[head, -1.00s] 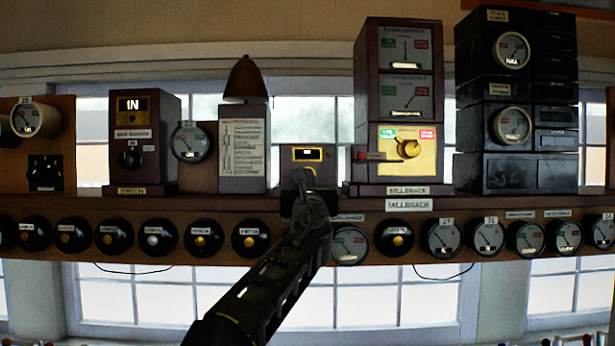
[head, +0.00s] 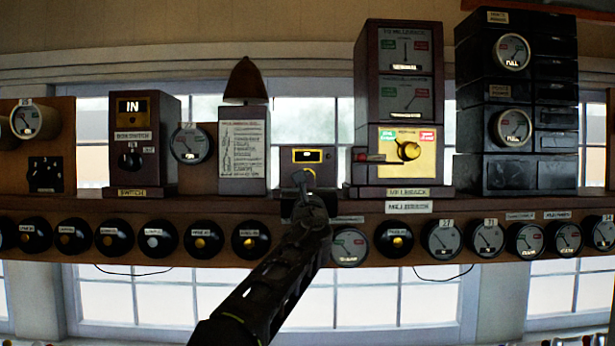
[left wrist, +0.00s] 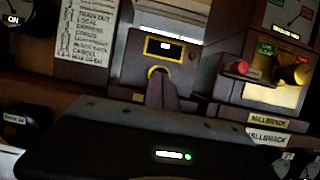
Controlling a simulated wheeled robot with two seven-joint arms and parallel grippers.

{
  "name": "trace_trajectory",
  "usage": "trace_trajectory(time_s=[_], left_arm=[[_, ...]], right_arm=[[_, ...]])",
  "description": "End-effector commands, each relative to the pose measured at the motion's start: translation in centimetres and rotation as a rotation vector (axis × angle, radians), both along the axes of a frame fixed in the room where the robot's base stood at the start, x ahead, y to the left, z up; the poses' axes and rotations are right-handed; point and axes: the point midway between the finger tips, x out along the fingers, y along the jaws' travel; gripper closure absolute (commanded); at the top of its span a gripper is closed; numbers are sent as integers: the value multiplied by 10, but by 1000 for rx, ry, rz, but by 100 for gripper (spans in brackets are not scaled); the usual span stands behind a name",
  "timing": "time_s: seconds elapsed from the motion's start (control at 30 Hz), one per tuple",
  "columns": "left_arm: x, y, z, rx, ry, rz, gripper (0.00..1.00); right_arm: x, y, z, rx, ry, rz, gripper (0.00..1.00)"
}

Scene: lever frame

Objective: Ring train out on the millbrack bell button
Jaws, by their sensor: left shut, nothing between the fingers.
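The Millbrack cabinet (head: 371,110) stands right of centre, with a yellow panel and a knob (head: 408,150). A red button (head: 359,153) juts from its left side; it also shows in the left wrist view (left wrist: 240,67). A small dark box (head: 307,157) with a yellow-framed window stands left of the cabinet. A yellow ring (left wrist: 157,73) is on its front. Which of these is the bell button I cannot read. My left gripper (head: 303,182) is shut and empty in front of this box. In the left wrist view its fingertips (left wrist: 163,85) overlap the ring's lower part; contact is unclear.
A code card (head: 242,148) stands left of the small box, with a bell-shaped top above. A shelf (head: 200,205) carries the instruments, with round dials and plungers along its front. Black cabinets (head: 513,110) stand at right. A Millbrack label (head: 408,207) is on the shelf front.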

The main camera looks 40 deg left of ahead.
Motion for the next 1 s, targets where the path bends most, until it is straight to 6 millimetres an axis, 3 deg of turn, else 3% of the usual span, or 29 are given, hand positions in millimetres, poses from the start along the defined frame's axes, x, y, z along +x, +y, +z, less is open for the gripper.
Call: trace_trajectory(time_s=[1.0], left_arm=[[-13, -11, 0, 0, -3, -1, 100]], right_arm=[[0, 0, -10, 0, 0, 0, 100]])
